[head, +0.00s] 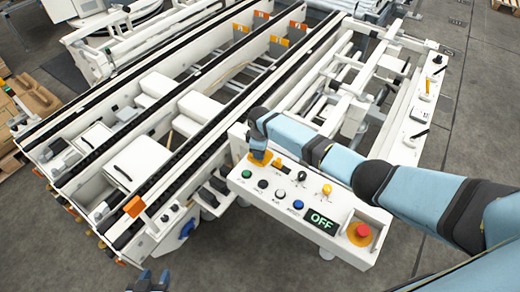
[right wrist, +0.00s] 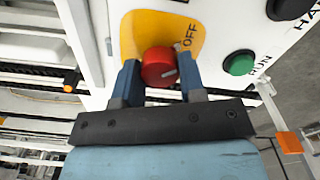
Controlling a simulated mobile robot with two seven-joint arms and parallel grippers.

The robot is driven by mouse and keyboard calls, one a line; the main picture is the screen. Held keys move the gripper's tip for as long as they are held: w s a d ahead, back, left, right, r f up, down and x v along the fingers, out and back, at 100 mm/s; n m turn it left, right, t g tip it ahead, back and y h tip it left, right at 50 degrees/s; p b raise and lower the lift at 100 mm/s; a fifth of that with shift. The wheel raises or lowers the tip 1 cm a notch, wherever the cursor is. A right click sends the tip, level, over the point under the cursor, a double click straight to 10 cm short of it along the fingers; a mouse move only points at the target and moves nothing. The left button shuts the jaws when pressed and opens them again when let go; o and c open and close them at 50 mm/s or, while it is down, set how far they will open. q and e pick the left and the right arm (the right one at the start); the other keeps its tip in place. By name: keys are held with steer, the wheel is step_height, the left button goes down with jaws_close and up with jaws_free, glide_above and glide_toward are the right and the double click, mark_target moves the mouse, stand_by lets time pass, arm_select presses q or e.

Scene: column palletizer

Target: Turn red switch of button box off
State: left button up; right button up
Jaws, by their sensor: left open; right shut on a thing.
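The white button box (head: 345,207) stands right of centre in the head view. Its red switch is a round red knob (right wrist: 158,66) on a yellow plate (right wrist: 127,35) marked OFF, seen in the right wrist view. My right gripper (right wrist: 160,78) has one finger on each side of the knob and is shut on it. In the head view my right gripper (head: 259,134) hides the knob, and part of the yellow plate (head: 258,159) shows. My left gripper (head: 153,277) is open and empty at the bottom edge.
The box also carries a green button (head: 246,174), a blue button (head: 298,204) and a red emergency stop (head: 360,234). In the right wrist view a green button (right wrist: 239,63) marked RUN is beside the plate. White conveyor rails (head: 190,105) fill the left and back.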

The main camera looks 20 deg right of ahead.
steer(key=shift+n, duration=0.6)
steer(key=o, duration=0.9)
step_height(320, 180, up, 14)
steer(key=shift+f, duration=0.1)
steer(key=shift+f, duration=0.1)
